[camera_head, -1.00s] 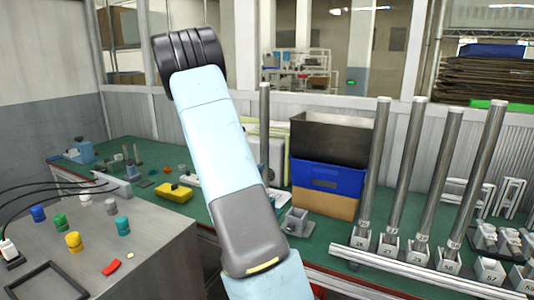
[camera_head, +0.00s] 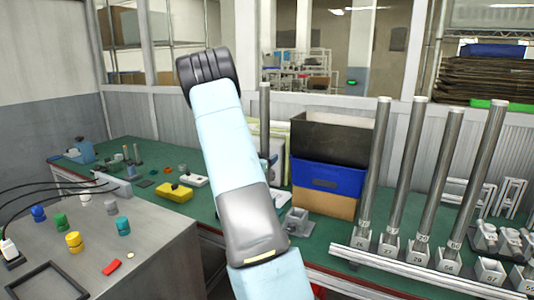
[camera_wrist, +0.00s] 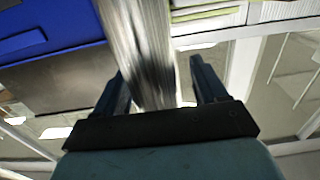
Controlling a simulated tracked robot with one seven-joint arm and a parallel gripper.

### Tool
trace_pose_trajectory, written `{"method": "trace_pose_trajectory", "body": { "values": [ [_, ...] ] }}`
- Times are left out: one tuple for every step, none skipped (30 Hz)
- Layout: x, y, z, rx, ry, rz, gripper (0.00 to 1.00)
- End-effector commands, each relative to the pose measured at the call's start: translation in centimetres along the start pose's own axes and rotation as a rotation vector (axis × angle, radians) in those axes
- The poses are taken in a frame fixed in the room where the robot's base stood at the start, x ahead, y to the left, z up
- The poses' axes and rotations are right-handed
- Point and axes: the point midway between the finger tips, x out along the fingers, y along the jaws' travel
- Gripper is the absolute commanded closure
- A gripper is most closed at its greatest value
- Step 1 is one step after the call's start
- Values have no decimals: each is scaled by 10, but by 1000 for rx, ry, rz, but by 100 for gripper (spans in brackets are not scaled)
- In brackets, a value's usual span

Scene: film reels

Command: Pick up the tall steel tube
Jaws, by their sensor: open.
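In the wrist view, which looks upside down, a blurred steel tube (camera_wrist: 142,45) runs down from the top edge between the fingers. My gripper (camera_wrist: 157,75) is open, one finger on each side of it. I cannot tell whether a finger touches it. My gripper is not visible in the head view.
A blue crate (camera_head: 328,178) with a dark box (camera_head: 330,138) on top stands close right of the tube. Several thick steel tubes (camera_head: 412,180) stand in numbered blocks farther right. A yellow box (camera_head: 174,192) lies on the green bench (camera_head: 320,238).

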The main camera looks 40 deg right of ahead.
Motion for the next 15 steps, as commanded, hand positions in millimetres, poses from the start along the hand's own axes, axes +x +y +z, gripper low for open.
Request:
{"method": "trace_pose_trajectory", "body": {
  "values": [
    [2, 0, 0, 0, 0, 0, 29],
    [3, 0, 0, 0, 0, 0, 29],
    [3, 0, 0, 0, 0, -1, 29],
    [3, 0, 0, 0, 0, -1, 29],
    [3, 0, 0, 0, 0, -1, 29],
    [3, 0, 0, 0, 0, -1, 29],
    [3, 0, 0, 0, 0, -1, 29],
    [3, 0, 0, 0, 0, -1, 29],
    [3, 0, 0, 0, 0, 0, 32],
    [3, 0, 0, 0, 0, 0, 35],
    [3, 0, 0, 0, 0, 0, 38],
    [3, 0, 0, 0, 0, 0, 42],
    [3, 0, 0, 0, 0, 0, 45],
    [3, 0, 0, 0, 0, 0, 48],
    [3, 0, 0, 0, 0, 0, 52]
  ]
}}
